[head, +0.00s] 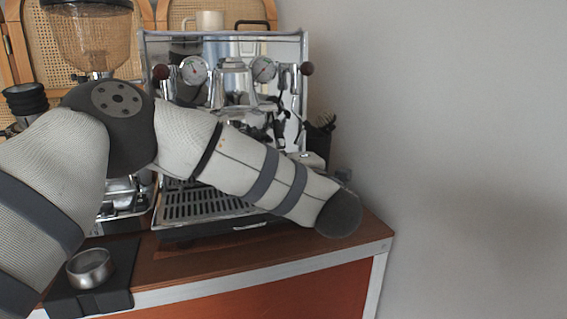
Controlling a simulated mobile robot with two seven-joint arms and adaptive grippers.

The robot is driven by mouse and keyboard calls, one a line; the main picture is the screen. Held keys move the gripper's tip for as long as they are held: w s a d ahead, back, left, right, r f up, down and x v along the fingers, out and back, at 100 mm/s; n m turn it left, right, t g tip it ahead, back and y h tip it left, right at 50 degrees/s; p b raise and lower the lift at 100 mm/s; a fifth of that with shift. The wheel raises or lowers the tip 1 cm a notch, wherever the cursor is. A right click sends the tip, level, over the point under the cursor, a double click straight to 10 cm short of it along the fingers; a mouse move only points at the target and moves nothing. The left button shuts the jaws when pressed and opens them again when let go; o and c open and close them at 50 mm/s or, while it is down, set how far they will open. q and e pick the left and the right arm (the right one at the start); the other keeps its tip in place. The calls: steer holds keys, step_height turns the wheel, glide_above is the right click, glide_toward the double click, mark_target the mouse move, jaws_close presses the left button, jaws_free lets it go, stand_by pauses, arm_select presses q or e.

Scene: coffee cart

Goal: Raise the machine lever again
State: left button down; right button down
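The espresso machine (297,50) stands on the cart, chrome-fronted with two round gauges. Its group head (233,68) is at the front middle. The lever cannot be made out clearly; my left arm covers much of the front below the gauges. The arm crosses from the left to the machine's right front corner. Dark and metallic shapes right of the group head look like my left gripper (272,122), close to the machine's front. Its fingertips are too cluttered to tell whether they are open, shut or touching the lever. My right gripper is out of view.
A grinder with a clear hopper (90,35) stands left of the machine. A steel cup (90,267) sits on a black mat (122,262) at the front left. A pale mug (210,20) is on top of the machine. The drip tray (205,203) is partly covered. Open space lies right of the cart.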

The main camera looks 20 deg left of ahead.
arm_select(q)
steer(key=r, duration=0.5)
steer(key=a+r, duration=0.1)
steer(key=r, duration=0.2)
steer(key=shift+w+r, duration=0.1)
steer(key=shift+r, duration=0.2)
steer(key=f+v, duration=0.2)
steer(key=v, duration=0.8)
steer(key=shift+s+a, duration=0.3)
steer(key=shift+s, duration=0.1)
steer(key=shift+f, duration=0.1)
